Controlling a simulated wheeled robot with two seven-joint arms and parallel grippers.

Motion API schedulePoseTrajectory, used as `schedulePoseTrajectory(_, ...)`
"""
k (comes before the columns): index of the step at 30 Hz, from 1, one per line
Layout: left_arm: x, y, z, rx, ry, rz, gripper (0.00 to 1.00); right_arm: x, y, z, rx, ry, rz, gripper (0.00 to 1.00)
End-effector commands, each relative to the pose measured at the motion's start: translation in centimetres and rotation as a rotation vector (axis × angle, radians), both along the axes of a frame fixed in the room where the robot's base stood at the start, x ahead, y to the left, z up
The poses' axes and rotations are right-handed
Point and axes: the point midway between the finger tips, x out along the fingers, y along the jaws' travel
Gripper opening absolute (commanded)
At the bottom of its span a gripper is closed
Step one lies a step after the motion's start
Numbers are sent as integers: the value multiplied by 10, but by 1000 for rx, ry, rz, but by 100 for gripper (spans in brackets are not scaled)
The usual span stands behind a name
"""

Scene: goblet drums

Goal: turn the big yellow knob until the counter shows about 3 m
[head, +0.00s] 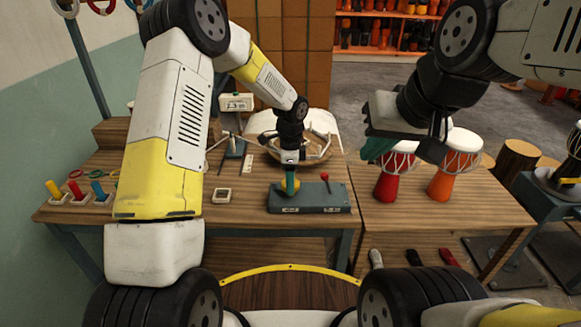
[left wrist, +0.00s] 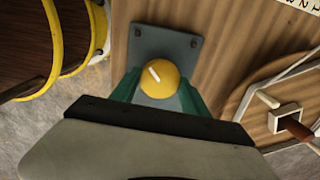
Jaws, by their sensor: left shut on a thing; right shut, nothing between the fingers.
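The big yellow knob (head: 289,188) sits on the left part of a blue-grey base box (head: 322,199) on the table. My left gripper (head: 291,180) comes down on it from above and is shut on it. In the left wrist view the knob (left wrist: 161,82) is between the teal fingers, and its white mark points to the upper left. A white box on a stand (head: 236,102), perhaps the counter, stands behind; its reading is too small to tell. My right gripper (head: 380,149) is shut and empty, raised in front of the drums.
A small red-topped lever (head: 325,177) rises from the base beside the knob. A round wooden frame (head: 312,150) stands behind it. Two goblet drums, red (head: 388,185) and orange (head: 443,185), stand right. Coloured pegs (head: 75,189) are at the far left. The table's front right is clear.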

Motion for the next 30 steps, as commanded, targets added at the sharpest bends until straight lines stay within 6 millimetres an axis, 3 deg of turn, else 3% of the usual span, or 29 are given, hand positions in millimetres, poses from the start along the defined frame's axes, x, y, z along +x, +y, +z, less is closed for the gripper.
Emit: schedulePoseTrajectory(30, 1, 0, 0, -1, -2, -951, 13, 0, 0, 0, 0, 0, 0, 0)
